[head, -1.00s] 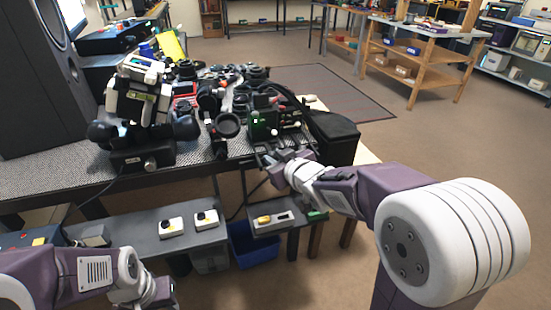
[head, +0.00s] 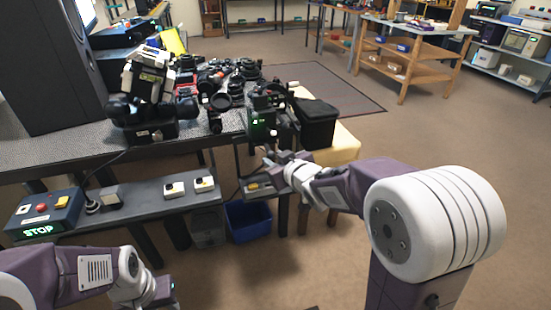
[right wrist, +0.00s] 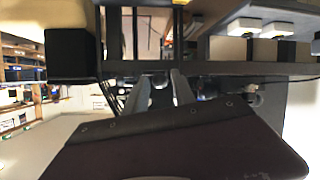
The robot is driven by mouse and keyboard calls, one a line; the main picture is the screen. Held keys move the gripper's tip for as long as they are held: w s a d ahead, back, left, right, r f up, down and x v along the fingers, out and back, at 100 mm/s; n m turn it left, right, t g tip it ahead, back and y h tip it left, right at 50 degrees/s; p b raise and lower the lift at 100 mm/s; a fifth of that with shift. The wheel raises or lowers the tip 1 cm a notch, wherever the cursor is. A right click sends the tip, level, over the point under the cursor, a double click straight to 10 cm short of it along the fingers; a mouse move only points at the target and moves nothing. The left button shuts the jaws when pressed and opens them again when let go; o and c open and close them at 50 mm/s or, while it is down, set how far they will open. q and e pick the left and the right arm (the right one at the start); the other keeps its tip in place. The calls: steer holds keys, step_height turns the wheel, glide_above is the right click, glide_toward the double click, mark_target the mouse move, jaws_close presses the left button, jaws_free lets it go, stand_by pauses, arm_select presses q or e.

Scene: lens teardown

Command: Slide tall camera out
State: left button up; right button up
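A tall dark camera (head: 262,122) with a small green-lit panel stands at the right front end of the dark bench (head: 110,138); I take it to be the tall camera. My right gripper (head: 270,160) is just below and in front of it, and I see no contact. In the right wrist view its two grey fingers (right wrist: 160,88) stand apart with nothing clear between them. My left gripper (head: 158,292) is low at the left, away from the bench, and its fingertips cannot be made out.
A black bag (head: 317,122) sits right of the camera. Several lenses (head: 220,100) crowd behind and left, beside a black and white device (head: 148,80). Below are a lower shelf (head: 145,207) with switch boxes, a STOP box (head: 42,213) and a blue bin (head: 248,220).

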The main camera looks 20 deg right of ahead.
steer(key=shift+r, duration=0.15)
steer(key=shift+s+r, duration=0.1)
steer(key=p+v, duration=0.1)
steer(key=v, duration=0.7)
steer(key=shift+s+p, duration=0.3)
steer(key=shift+s, duration=0.1)
